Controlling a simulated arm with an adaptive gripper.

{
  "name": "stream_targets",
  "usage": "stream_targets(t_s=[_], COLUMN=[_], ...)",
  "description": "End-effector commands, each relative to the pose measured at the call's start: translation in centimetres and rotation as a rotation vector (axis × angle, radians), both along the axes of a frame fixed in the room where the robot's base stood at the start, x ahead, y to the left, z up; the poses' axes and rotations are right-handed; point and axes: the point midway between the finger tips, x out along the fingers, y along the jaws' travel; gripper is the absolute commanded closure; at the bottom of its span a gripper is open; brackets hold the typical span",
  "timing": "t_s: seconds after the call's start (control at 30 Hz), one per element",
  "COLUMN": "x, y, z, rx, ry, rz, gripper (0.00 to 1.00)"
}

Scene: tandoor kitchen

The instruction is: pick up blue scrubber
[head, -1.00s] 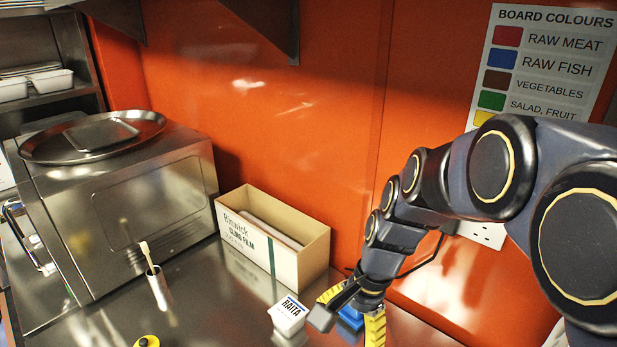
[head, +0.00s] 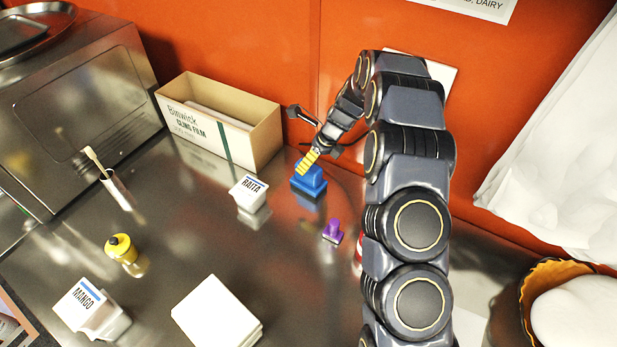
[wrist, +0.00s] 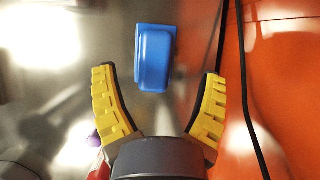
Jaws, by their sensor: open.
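The blue scrubber (head: 309,180) sits on the steel counter close to the orange wall. In the wrist view the scrubber (wrist: 154,58) lies just ahead of my gripper (wrist: 160,82), roughly between the lines of the two yellow fingers. My gripper is open and empty, with the fingers wide apart. In the head view my gripper (head: 307,162) is right at the scrubber, with one yellow finger showing just above and behind it. The other finger is hard to make out there. I cannot tell whether a finger touches the scrubber.
A RAITA tub (head: 248,192) and a cling film box (head: 222,135) stand to the left. A purple stamp-like object (head: 333,231) stands in front. A black cable (wrist: 240,80) runs along the wall side. The steel counter (head: 185,240) has free room at left.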

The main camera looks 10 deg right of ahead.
Motion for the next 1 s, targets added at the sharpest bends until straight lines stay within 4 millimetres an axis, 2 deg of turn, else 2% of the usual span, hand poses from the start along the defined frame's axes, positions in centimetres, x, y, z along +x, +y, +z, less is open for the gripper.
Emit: stream_targets(t_s=[0.17, 0.4, 0.67, 0.7, 0.77, 0.8, 0.83, 1.0], x=[0.2, 0.8, 1.0, 1.0, 1.0, 1.0, 1.0, 1.0], y=[0.5, 1.5, 1.5, 1.5, 1.5, 1.5, 1.5, 1.5], z=[-1.6, -4.8, -5.0, -5.0, -5.0, -5.0, -5.0, -5.0], rx=[0.0, 0.0, 0.0, 0.0, 0.0, 0.0, 0.0, 0.0], ry=[0.0, 0.004, 0.001, 0.001, 0.001, 0.001, 0.001, 0.001], rz=[0.001, 0.004, 0.004, 0.004, 0.004, 0.004, 0.004, 0.004], gripper=[0.27, 0.27, 0.28, 0.45, 0.7, 0.87, 0.95, 0.95])
